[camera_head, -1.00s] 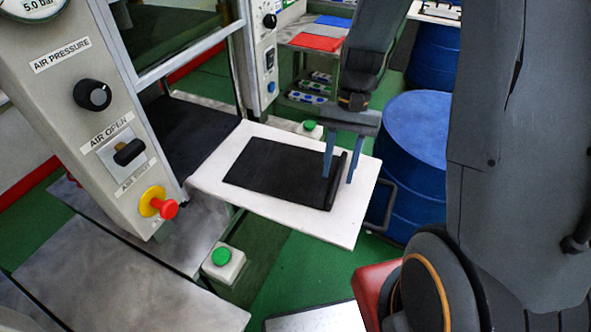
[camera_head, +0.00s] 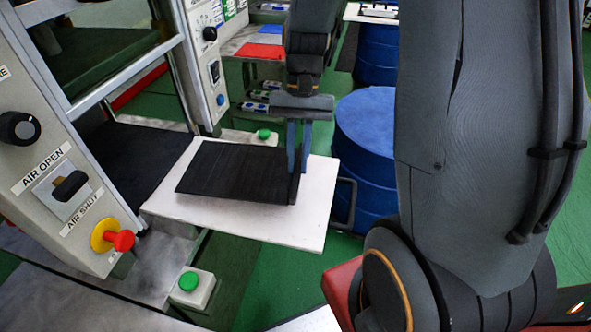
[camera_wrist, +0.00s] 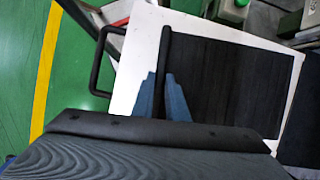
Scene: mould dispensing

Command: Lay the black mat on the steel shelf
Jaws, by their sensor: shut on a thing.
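The black mat (camera_head: 232,172) is a flat rectangle with a raised bar along its right edge. It is over the white board (camera_head: 245,225); I cannot tell whether it touches the board or is slightly raised. My gripper (camera_head: 297,168) points down and is shut on that bar. In the wrist view, the fingers (camera_wrist: 162,95) pinch the bar from both sides, and the mat (camera_wrist: 225,85) extends to the right. A grey, steel-looking shelf (camera_head: 232,46) stands at the back, bearing a red mat (camera_head: 260,51) and a blue mat (camera_head: 258,29).
The machine panel (camera_head: 55,180), with a knob, switch and red button (camera_head: 122,240), stands left of the board. A blue drum (camera_head: 380,150) is close on the right. A black handle (camera_head: 345,200) sticks out from the board's right side. Green floor shows in front.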

